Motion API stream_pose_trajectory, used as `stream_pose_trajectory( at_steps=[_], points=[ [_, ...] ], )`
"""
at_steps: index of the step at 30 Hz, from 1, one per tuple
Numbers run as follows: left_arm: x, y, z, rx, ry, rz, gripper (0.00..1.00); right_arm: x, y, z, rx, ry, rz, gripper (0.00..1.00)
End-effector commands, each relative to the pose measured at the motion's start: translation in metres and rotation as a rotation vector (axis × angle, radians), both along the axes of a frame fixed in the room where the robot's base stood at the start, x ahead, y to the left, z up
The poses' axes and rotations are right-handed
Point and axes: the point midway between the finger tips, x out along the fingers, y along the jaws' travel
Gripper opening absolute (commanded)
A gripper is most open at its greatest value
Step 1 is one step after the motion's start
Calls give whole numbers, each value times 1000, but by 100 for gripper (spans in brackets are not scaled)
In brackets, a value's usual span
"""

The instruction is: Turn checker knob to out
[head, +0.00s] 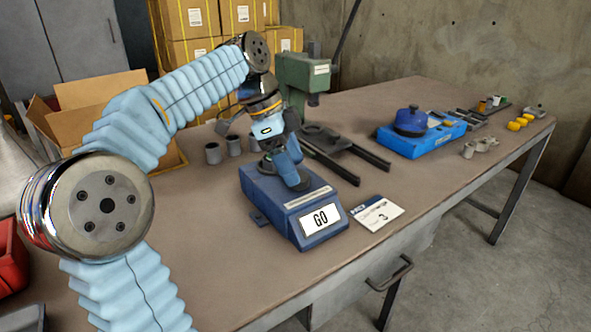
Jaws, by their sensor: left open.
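A blue box with a tilted front and a white display reading "GO" (320,218) stands on the workbench near the middle; it looks like the checker. My left arm comes in from the left and bends down over it. My left gripper (287,174) points down at the top of this box, its blue fingers apart. Whether they touch anything there is too small to tell. No knob shows clearly on the box; the gripper covers part of its top. My right gripper is not in view.
A white card (377,214) lies right of the box. Grey cups (213,153) and a green press (303,80) stand behind. A blue unit with a round dark-blue top (410,122) sits further right, near small yellow parts (518,124). The right front bench is mostly clear.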

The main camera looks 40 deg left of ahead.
Motion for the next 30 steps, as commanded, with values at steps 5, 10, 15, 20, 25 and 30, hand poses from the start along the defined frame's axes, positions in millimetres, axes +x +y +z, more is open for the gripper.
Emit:
stream_pose_trajectory(
  at_steps=[5, 10, 15, 20, 25, 30],
  points=[
    [4, -6, -18, -1, 1, 1, 73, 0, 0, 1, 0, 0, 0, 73],
    [5, -7, -22, 0, 0, 1, 73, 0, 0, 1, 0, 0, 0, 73],
    [5, -7, -22, 0, 0, 1, 73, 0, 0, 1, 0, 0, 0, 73],
    [5, -7, -22, 0, 0, 1, 48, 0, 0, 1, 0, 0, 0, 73],
    [5, -7, -22, 0, 0, 1, 22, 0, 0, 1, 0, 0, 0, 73],
    [5, -7, -22, 0, -1, 6, 18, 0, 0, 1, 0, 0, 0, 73]
  ],
)
